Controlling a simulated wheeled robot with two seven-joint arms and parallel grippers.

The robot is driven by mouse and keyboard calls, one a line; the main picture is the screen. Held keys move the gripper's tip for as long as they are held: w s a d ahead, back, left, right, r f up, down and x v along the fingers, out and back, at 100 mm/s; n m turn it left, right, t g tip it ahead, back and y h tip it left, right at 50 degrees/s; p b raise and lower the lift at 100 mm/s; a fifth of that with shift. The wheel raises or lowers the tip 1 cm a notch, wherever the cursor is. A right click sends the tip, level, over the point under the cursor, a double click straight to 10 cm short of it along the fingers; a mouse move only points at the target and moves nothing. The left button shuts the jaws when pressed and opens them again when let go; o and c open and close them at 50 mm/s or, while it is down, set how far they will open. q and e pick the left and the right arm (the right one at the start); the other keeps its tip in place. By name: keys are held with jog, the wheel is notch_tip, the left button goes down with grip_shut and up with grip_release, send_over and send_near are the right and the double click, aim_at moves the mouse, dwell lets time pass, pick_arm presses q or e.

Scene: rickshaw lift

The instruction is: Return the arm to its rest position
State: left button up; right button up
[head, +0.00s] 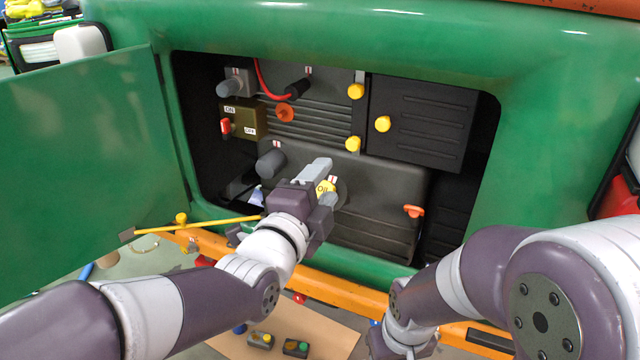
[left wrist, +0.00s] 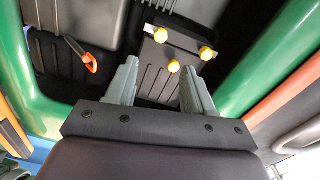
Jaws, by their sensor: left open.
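My left gripper (head: 318,180) is at the engine bay opening of the green vehicle, in front of the dark engine block (head: 375,205) and partly over the yellow oil cap (head: 325,187). In the left wrist view its two grey fingers (left wrist: 155,82) stand apart with nothing between them. My right arm (head: 480,280) comes in from the right and bends down at the lower edge. Its gripper is hidden or out of the picture.
The green hatch door (head: 80,160) stands open at the left, with a yellow rod (head: 200,226) near its lower edge. An orange beam (head: 340,290) runs below the bay. An ON/OFF box (head: 245,118), yellow knobs (head: 382,124) and an orange handle (head: 413,211) sit inside. A cardboard surface (head: 325,325) lies below.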

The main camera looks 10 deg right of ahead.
pick_arm(q)
jog(key=s+a+f+n+g+y+p, duration=0.2)
jog(key=s+a+f+n+g+y, duration=0.1)
jog(key=a+f+n+g, duration=0.25)
jog(key=s+a+f+n+g+y+p, duration=0.1)
jog(key=s+a+f+n+g+y, duration=0.2)
jog(key=f+n, duration=0.5)
jog(key=s+a+f+n+g+y+p, duration=0.1)
jog(key=s+a+n+g+y+p, duration=0.1)
jog(key=a, duration=0.7)
jog(key=s+a+f+n+g+y+p, duration=0.1)
jog(key=s+a+n+g+y+p, duration=0.1)
jog(key=s+a+n+p, duration=0.3)
jog(key=s+a+n+g, duration=0.1)
jog(key=s+a+n, duration=0.1)
jog(key=a, duration=0.2)
jog(key=shift+s+a+f, duration=0.15)
jog(key=shift+a+f, duration=0.25)
